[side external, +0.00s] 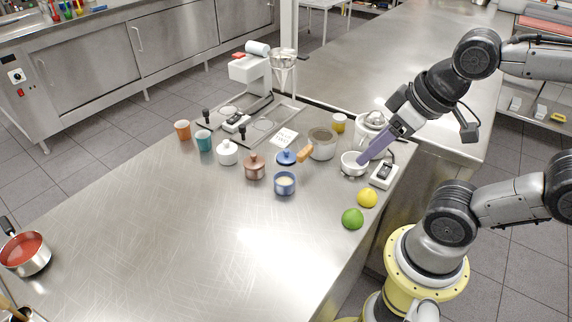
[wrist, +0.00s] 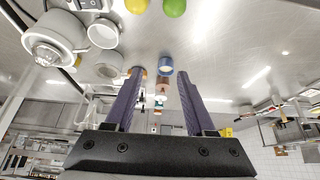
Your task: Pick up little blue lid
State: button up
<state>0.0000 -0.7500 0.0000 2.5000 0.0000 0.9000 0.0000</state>
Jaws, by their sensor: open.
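The little blue lid (side external: 286,157) with a dark knob lies on the steel counter in the side view, just behind the small open blue pot (side external: 284,184). The blue pot also shows in the wrist view (wrist: 166,65), beyond my fingertips; I cannot make out the lid there. My gripper (side external: 362,160) is open, with long purple fingers angled down to the left. In the side view its tips appear by the white bowl, right of the lid. In the wrist view nothing is between the fingers of my gripper (wrist: 160,76) close up.
A brown lidded pot (side external: 254,168) stands left. The white bowl (side external: 352,168), scale (side external: 384,176), lemon (side external: 367,198) and lime (side external: 352,219) are nearby. The front counter is clear.

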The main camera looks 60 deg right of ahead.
notch_tip(320, 180, up, 4)
jog(key=w+m, duration=0.3)
jog(key=m, duration=0.4)
jog(key=m+g+h, duration=0.1)
jog(key=m+g, duration=0.5)
jog(key=m, duration=0.5)
send_over(287, 150)
jog(key=a, duration=0.1)
notch_tip(287, 150, down, 13)
jog(key=shift+r, duration=0.2)
jog(key=shift+d+f, duration=0.25)
jog(key=shift+f, duration=1.3)
jog(key=shift+d+f, duration=0.2)
jog(key=shift+f, duration=1.3)
grip_shut()
